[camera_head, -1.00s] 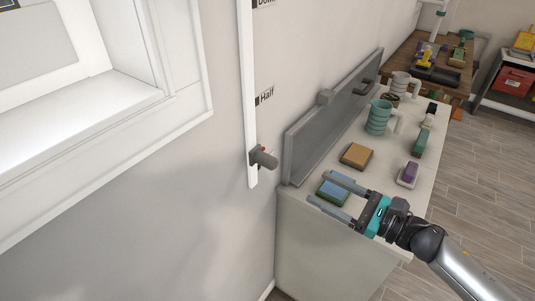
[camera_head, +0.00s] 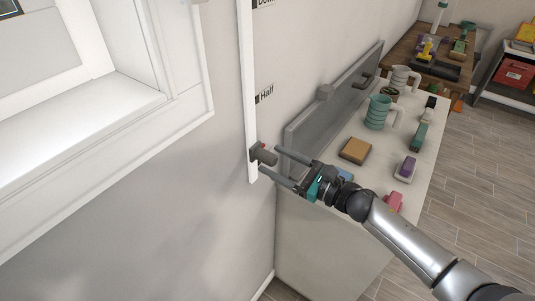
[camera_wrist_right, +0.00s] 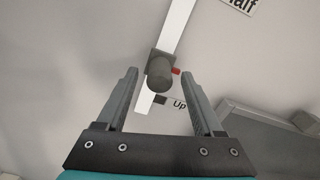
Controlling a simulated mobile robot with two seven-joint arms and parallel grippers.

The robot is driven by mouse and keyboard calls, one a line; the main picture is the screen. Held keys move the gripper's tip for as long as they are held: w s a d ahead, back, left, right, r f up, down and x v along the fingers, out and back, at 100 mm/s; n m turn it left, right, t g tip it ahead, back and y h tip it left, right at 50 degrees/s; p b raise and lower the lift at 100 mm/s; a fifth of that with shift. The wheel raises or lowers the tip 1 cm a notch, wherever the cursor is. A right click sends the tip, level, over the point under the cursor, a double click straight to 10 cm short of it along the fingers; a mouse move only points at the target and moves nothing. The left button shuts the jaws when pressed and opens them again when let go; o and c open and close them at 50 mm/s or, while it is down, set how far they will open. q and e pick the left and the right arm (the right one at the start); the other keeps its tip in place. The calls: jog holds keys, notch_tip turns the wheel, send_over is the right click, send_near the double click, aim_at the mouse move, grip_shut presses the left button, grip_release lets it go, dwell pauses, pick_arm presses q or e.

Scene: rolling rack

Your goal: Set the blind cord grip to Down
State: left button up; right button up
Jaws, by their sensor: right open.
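The blind cord grip (camera_head: 264,155) is a grey knob on a white vertical rail (camera_head: 247,80) on the wall. It sits near the rail's lower end, below the "Half" label (camera_head: 266,95). The "Down" label (camera_head: 264,3) is at the top edge, partly cut off. In the right wrist view the grip (camera_wrist_right: 160,72) has a red pointer beside it, close to the "Up" label (camera_wrist_right: 178,104). My right gripper (camera_head: 269,163) is open, its fingers reaching toward the grip. In the wrist view the grip appears between and beyond the fingertips (camera_wrist_right: 160,72). My left gripper is not in view.
A white counter (camera_head: 330,218) stands right of the rail, with a grey panel (camera_head: 310,125) along the wall. A green pitcher (camera_head: 377,113), a tan sponge (camera_head: 355,150) and several other items stand on it. A window ledge (camera_head: 80,125) juts out at left.

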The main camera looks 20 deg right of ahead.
aim_at(264, 156)
jog(key=shift+x, duration=1.5)
jog(key=shift+s, duration=0.1)
jog(key=shift+c, duration=0.3)
grip_shut()
